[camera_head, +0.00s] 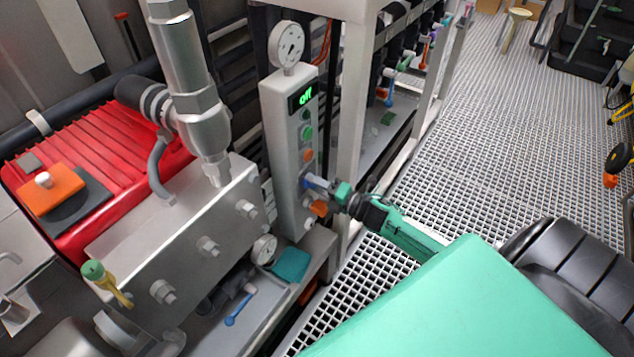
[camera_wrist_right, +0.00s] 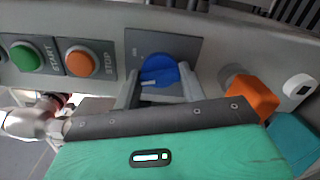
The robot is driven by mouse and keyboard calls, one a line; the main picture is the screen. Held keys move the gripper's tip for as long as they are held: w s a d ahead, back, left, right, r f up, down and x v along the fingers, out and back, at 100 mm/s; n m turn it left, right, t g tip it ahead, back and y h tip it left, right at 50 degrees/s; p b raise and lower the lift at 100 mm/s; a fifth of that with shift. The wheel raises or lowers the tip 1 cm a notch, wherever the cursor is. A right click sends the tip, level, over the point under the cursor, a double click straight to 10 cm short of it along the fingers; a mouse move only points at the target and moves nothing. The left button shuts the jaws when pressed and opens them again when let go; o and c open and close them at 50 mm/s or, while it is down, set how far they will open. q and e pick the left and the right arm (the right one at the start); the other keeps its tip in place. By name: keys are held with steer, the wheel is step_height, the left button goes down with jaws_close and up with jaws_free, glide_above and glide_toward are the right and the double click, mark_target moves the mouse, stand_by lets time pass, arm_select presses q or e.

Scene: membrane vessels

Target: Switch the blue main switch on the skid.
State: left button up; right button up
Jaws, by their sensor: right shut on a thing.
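The blue main switch (camera_wrist_right: 160,72) sits on a dark square plate on the grey control box, to the right of the orange STOP button (camera_wrist_right: 80,62) in the right wrist view. In the head view the blue switch (camera_head: 308,182) is low on the control box (camera_head: 280,130), whose display reads "off" in green. My right gripper (camera_head: 322,184) reaches the box from the right. In the wrist view its fingers (camera_wrist_right: 158,85) are shut on the blue switch, one at each side of it. My left gripper is not in view.
An orange block-shaped part (camera_wrist_right: 250,97) juts out right of the switch, close to my right gripper. A green START button (camera_wrist_right: 27,56) is left of STOP. A grey frame post (camera_head: 350,110) stands beside the box. Grating floor (camera_head: 490,130) lies open at right.

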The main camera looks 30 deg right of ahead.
steer(key=m+p, duration=0.4)
steer(key=m, duration=0.4)
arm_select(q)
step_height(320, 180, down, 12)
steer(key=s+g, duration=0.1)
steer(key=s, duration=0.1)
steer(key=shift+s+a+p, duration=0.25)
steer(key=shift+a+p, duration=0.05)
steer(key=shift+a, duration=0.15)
arm_select(e)
steer(key=shift+m, duration=0.8)
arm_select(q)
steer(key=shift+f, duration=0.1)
arm_select(e)
steer(key=o, duration=1)
steer(key=shift+s, duration=0.1)
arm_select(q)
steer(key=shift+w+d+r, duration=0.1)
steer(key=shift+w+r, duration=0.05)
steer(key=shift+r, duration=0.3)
arm_select(e)
steer(key=v, duration=1.3)
steer(key=shift+s+d+f, duration=0.1)
steer(key=shift+s+d, duration=0.1)
steer(key=shift+s, duration=0.15)
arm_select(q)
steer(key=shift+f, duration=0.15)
